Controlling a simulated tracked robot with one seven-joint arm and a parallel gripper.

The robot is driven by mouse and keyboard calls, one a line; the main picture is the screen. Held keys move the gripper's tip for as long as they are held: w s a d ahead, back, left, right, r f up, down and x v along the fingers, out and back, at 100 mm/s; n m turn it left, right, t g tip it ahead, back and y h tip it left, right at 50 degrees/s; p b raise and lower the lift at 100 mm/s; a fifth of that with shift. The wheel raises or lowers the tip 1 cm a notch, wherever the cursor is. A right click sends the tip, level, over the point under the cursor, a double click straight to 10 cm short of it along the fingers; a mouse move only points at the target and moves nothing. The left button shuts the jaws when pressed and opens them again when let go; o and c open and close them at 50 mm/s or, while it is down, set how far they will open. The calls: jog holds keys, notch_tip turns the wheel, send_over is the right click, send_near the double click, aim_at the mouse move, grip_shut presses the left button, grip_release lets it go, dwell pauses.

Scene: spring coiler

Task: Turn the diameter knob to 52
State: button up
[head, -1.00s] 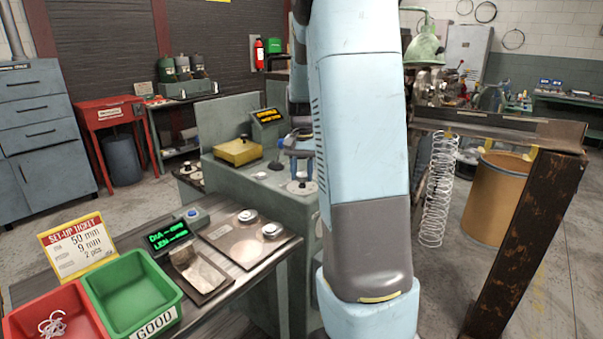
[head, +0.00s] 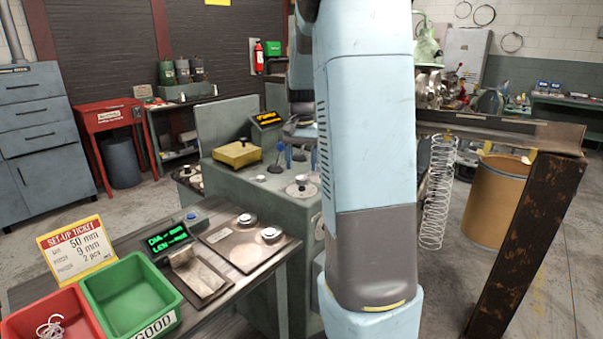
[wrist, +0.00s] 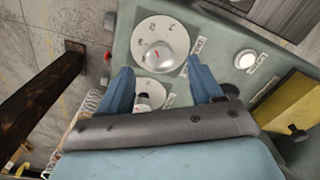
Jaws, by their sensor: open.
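In the wrist view, a silver knob with a red pointer mark (wrist: 156,57) sits on a round white dial (wrist: 150,31) on the grey-green machine top. A second dial with a knob (wrist: 143,100) lies nearer, partly hidden between and behind my fingers. The label plates are too blurred to tell which is the diameter knob, and the pointer readings are not legible. My gripper (wrist: 160,76) is open, its two blue fingers apart and empty, above the panel. In the head view my gripper (head: 299,158) hangs above the machine top, just behind a dial (head: 301,188).
A set-up ticket (head: 76,250) shows 50 mm, 9 mm, 2 pcs. A green GOOD bin (head: 155,324), a red bin and a green-lit display (head: 167,239) stand on the bench. A yellow block (head: 237,153) and an orange-lit display (head: 267,118) are on the machine. A white button (wrist: 245,60) lies right of the dial.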

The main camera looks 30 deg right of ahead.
aim_at(302, 177)
notch_tip(302, 177, up, 9)
jog(key=shift+r, duration=0.15)
dwell(0.6)
